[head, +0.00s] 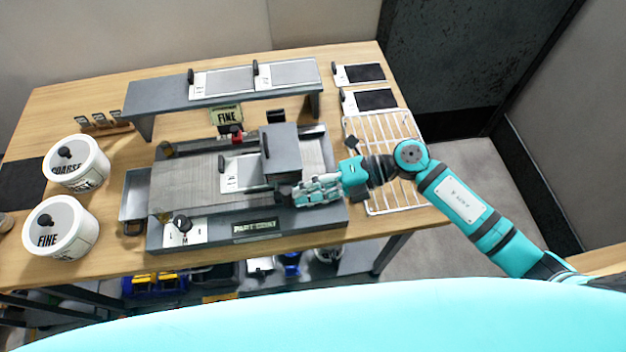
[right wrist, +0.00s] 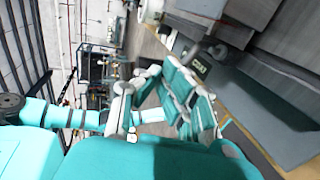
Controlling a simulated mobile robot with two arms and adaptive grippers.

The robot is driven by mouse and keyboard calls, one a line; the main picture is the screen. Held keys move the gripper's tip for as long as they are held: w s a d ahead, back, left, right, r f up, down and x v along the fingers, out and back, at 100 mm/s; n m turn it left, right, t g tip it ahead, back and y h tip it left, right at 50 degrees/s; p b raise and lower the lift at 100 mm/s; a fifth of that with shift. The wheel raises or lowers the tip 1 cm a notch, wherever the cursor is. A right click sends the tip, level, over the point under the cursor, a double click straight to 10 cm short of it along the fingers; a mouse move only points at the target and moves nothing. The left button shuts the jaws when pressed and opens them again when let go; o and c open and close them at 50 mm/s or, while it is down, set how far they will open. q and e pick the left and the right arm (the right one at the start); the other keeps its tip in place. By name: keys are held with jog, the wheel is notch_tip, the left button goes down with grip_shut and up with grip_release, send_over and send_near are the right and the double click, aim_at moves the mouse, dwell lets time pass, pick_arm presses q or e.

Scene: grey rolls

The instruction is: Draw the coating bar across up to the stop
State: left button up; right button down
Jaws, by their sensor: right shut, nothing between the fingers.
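The coating machine (head: 190,185) stands in the middle of the bench with a grey ribbed bed. A dark grey block, which looks like the coating bar (head: 283,150), straddles the bed toward its right side. A white plate with a black knob (head: 240,173) lies just left of it. My right gripper (head: 303,192) is shut and empty at the front right corner of the machine, close to the block's front end; I cannot tell whether they touch. Its teal and white fingers also show in the right wrist view (right wrist: 185,100). I cannot clearly pick out the stop. My left gripper is out of view.
White tubs marked COARSE (head: 77,165) and FINE (head: 60,228) stand at the left. A grey raised shelf (head: 170,95) with plates spans behind the machine, near a FINE sign (head: 227,115). A white wire rack (head: 385,135) lies at the right, partly behind my arm.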

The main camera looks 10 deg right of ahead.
jog(key=a+p, duration=0.1)
jog(key=a, duration=0.5)
jog(key=shift+s+a, duration=0.15)
jog(key=shift+a, duration=0.1)
dwell(1.3)
jog(key=shift+a, duration=0.15)
jog(key=shift+d, duration=2)
